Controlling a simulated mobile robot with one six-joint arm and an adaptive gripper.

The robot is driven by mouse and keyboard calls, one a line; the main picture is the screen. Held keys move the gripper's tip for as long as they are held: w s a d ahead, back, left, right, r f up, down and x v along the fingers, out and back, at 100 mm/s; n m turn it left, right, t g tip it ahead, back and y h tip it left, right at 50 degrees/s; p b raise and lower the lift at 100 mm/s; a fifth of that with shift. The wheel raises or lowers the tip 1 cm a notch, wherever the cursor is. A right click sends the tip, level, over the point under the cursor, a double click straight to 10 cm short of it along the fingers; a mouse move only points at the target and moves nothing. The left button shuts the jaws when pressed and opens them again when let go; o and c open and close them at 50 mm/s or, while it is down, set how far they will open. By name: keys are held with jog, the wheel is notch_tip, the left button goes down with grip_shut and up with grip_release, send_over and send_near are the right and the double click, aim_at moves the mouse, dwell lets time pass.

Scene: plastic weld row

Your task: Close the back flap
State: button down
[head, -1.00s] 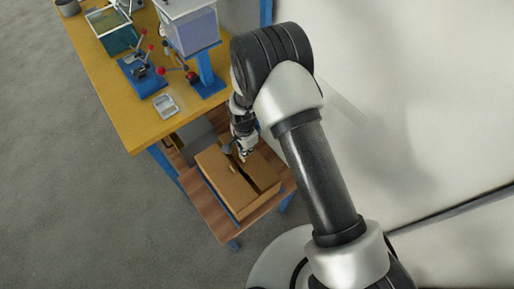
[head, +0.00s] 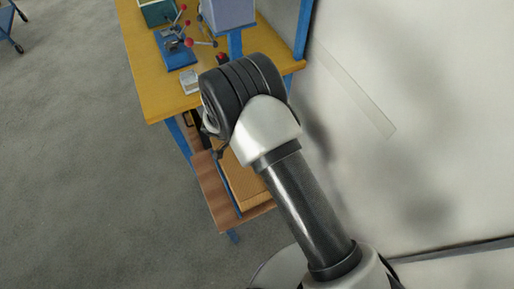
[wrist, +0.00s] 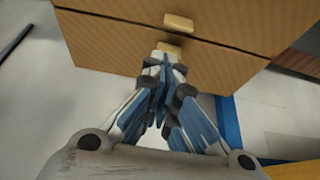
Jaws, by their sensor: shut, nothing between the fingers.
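The cardboard box (head: 242,184) shows in the head view only as a strip, with my arm covering most of its top. In the wrist view two brown cardboard panels (wrist: 115,46) meet along a thin dark seam. A small tan tab (wrist: 178,22) sits on the far panel, and a second tab (wrist: 168,49) sits on the near one. I cannot tell for certain which panel is the back flap, or whether it lies fully flat. My gripper (wrist: 167,60) is shut and empty, its fingertips at or just in front of the near tab; contact is unclear.
The box stands on a low wooden shelf (head: 213,192) with blue legs. A yellow workbench (head: 150,85) is behind, with a blue lever device (head: 174,50) and a small metal tray (head: 189,81).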

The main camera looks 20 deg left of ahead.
jog(key=shift+s+a+f+t+h+b, duration=0.2)
jog(key=shift+a+f+t+h+b, duration=0.1)
jog(key=shift+f, duration=0.2)
jog(key=shift+s+a+f+t+h+b, duration=0.2)
jog(key=shift+f+b, duration=0.1)
jog(key=shift+f, duration=0.15)
jog(key=shift+r, duration=0.15)
